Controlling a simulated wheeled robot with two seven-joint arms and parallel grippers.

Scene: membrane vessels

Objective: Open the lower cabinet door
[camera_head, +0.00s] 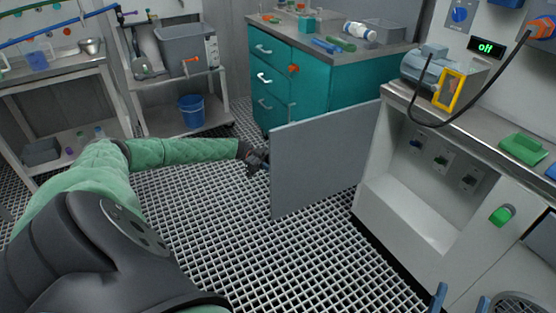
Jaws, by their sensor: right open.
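The lower cabinet door (318,160) is a flat grey panel that stands swung wide open, out over the grated floor. The white cabinet (405,208) behind it has its lower compartment exposed. My left arm reaches in from the left, and its dark gripper (262,161) is at the door's free edge. Its fingers are partly hidden by the door, so I cannot tell whether they touch or grip it. My right gripper (461,299) shows at the bottom right as two blue fingertips, apart and empty, in front of the cabinet.
A teal drawer unit (313,85) stands behind the door. A blue bucket (192,111) sits on a low shelf at the back left. A green knob (502,215) sticks out of the cabinet front at the right. Grated floor (215,225) in the middle is clear.

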